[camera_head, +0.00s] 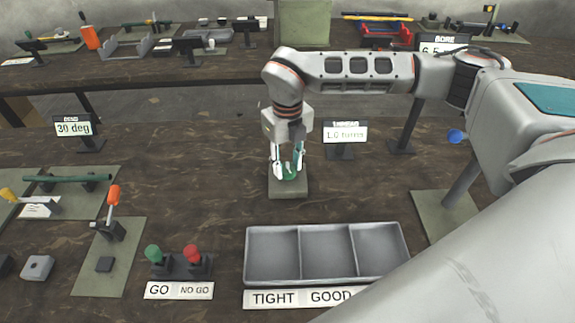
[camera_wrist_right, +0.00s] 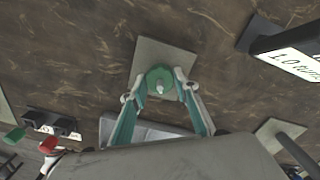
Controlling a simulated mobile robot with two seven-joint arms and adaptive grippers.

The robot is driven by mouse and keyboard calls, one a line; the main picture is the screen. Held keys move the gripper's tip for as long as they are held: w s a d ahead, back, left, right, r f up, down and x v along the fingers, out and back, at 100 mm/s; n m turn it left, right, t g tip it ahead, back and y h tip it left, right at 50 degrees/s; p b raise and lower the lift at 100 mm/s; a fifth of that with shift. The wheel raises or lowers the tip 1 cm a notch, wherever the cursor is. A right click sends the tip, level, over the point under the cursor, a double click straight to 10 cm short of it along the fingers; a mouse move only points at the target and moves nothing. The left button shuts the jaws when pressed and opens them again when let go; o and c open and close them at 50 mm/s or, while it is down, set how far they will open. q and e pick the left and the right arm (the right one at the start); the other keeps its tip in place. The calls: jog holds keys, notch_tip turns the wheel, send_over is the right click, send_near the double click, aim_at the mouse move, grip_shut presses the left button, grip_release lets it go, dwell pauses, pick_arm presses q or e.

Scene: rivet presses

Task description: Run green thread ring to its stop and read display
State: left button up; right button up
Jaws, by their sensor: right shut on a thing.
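The green thread ring (camera_head: 290,173) sits low over a grey-green square base plate (camera_head: 289,190) in the middle of the table. In the right wrist view the ring (camera_wrist_right: 159,76) is a green disc with a pale stud tip (camera_wrist_right: 160,88) showing at its centre. My right gripper (camera_head: 289,172) points down and is shut on the ring, with one finger on each side. The thread display (camera_head: 346,133) stands just right of it and reads about "1.0 turns"; the digits are small. My left gripper is not in view.
An empty three-part tray (camera_head: 272,255) labelled TIGHT and GOOD lies in front. GO and NO GO gauges with green and red knobs (camera_head: 192,253) stand left of it. A "30 deg" display (camera_head: 73,128) is at left. Another bench (camera_head: 215,68) with tools is behind.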

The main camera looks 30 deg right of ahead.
aim_at(288, 168)
jog(key=shift+m, duration=0.5)
jog(key=o, duration=1.1)
notch_tip(288, 168, up, 12)
dwell(0.8)
